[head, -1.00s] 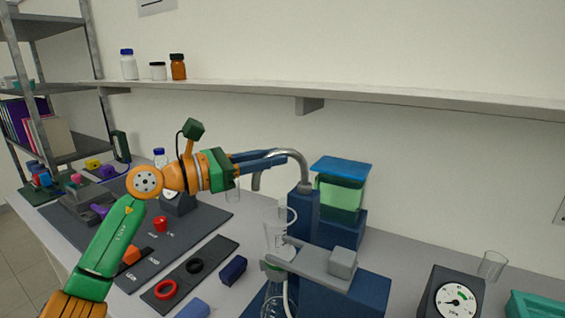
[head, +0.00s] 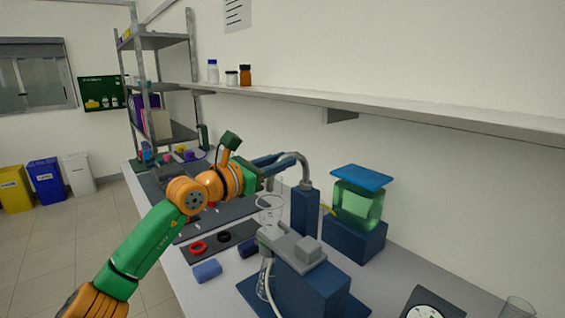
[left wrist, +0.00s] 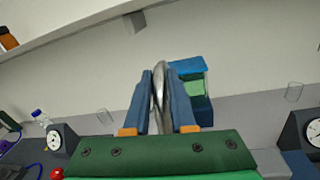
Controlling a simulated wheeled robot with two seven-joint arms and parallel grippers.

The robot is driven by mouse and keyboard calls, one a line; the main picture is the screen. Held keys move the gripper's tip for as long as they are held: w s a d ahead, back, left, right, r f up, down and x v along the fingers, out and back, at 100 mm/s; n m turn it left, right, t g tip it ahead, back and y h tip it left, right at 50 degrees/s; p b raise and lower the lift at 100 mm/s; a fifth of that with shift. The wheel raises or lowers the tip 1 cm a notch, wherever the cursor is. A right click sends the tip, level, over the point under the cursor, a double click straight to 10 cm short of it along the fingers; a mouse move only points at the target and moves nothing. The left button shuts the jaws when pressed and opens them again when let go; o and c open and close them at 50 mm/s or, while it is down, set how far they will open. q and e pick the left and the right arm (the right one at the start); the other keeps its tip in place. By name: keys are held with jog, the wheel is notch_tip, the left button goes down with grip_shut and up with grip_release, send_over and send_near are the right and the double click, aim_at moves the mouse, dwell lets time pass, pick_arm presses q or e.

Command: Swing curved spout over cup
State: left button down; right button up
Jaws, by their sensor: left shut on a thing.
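The curved metal spout (head: 302,161) rises from a blue post (head: 305,212) and bends over to the left. Its downturned end shows just above the rim of the clear cup (head: 270,215) in the head view; I cannot tell whether it is exactly over the middle. The cup stands upright on the grey clamp of the rig. My left gripper (head: 284,160) is shut on the spout's upper arm. In the left wrist view, the two blue fingers (left wrist: 161,80) press the spout (left wrist: 158,92) between them. My right gripper is not in view.
A tank of green liquid (head: 357,206) with a blue lid stands right of the post. A grey clamp (head: 291,245) sits on a blue base. A dial gauge (head: 425,308) is at the front right. A long shelf (head: 420,117) runs above the bench.

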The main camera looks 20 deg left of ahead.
pick_arm(q)
jog(key=shift+r, duration=0.15)
dwell(0.3)
jog(key=c, duration=0.9)
grip_release()
jog(key=shift+o, duration=0.7)
jog(key=shift+f, duration=0.2)
jog(key=s+b, duration=0.1)
jog(key=b, duration=0.1)
jog(key=s+a+f+b, duration=0.1)
jog(key=shift+s, duration=0.35)
jog(key=s, duration=0.1)
jog(key=s+b, duration=0.1)
jog(key=s+a+r, duration=0.1)
jog(key=s, duration=0.1)
jog(key=shift+a+b, duration=0.1)
jog(key=shift+b, duration=0.25)
